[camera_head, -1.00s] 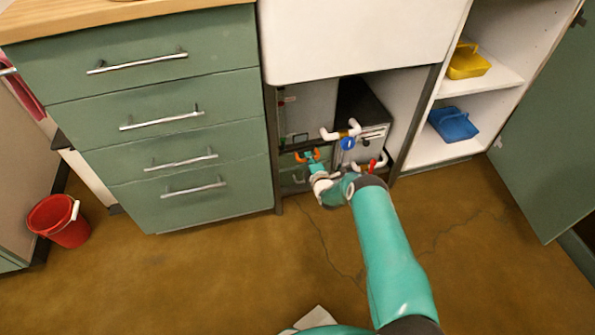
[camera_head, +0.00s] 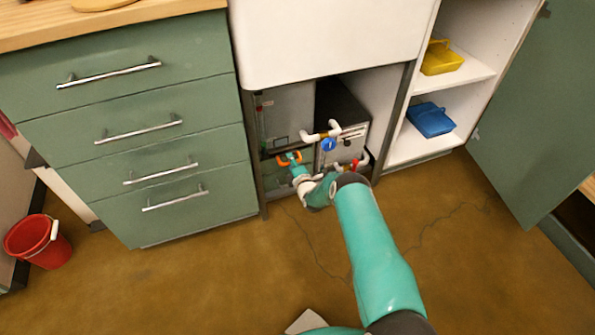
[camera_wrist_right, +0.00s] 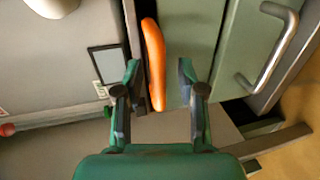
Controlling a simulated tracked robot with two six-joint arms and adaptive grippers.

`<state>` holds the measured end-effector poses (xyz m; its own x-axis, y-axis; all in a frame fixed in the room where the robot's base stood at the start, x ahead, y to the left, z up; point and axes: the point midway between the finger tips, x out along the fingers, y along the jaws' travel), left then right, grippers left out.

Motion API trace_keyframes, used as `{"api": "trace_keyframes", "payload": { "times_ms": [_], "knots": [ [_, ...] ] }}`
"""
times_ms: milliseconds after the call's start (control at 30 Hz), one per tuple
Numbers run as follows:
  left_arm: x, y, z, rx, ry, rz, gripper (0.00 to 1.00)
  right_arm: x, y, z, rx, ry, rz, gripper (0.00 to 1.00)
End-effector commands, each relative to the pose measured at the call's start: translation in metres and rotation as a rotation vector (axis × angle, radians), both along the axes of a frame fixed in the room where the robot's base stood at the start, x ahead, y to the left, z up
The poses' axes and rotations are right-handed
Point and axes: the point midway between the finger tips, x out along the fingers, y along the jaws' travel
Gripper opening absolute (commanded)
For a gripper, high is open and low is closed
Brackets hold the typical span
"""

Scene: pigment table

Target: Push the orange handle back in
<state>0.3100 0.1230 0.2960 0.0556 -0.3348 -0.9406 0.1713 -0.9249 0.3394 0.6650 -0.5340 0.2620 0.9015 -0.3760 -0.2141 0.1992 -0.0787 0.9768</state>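The orange handle (camera_head: 282,162) is low inside the open cabinet bay under the white panel. In the right wrist view the orange handle (camera_wrist_right: 154,62) is a long, slightly curved bar. My right gripper (camera_head: 291,157) reaches into the bay at the handle and partly hides it. In the right wrist view my right gripper (camera_wrist_right: 160,95) is open, its fingers apart on either side of the handle's near end. The handle lies closer to the left finger; I cannot tell whether they touch. My left gripper is not in view.
A white pipe with a blue knob (camera_head: 328,144) and a red valve handle (camera_head: 354,164) sit just right of the gripper. Green drawers (camera_head: 170,165) stand to the left. An open shelf holds a blue tray (camera_head: 430,119). A red bucket (camera_head: 37,241) stands on the floor.

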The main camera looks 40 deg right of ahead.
Motion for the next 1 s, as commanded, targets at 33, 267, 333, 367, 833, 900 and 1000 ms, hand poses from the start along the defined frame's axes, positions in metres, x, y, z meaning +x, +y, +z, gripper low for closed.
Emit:
{"api": "trace_keyframes", "payload": {
  "times_ms": [33,267,333,367,833,900,1000],
  "knots": [
    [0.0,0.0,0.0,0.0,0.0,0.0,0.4,-0.002,0.0,0.001,0.0,0.001,0.0,0.39],
    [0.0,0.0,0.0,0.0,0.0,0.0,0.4,-0.024,0.007,0.005,0.002,0.002,-0.003,0.39],
    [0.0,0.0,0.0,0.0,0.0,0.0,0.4,-0.034,0.011,0.007,0.002,0.004,-0.003,0.39],
    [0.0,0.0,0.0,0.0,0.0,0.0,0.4,-0.038,0.013,0.008,0.002,0.002,-0.003,0.39],
    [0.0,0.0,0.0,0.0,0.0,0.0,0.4,-0.102,0.039,0.022,0.001,0.002,-0.003,0.39],
    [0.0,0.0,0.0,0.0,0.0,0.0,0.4,-0.106,0.041,0.023,0.001,0.002,-0.003,0.39],
    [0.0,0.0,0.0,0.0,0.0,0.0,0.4,-0.109,0.043,0.023,0.0,0.002,-0.003,0.39]
  ]
}}
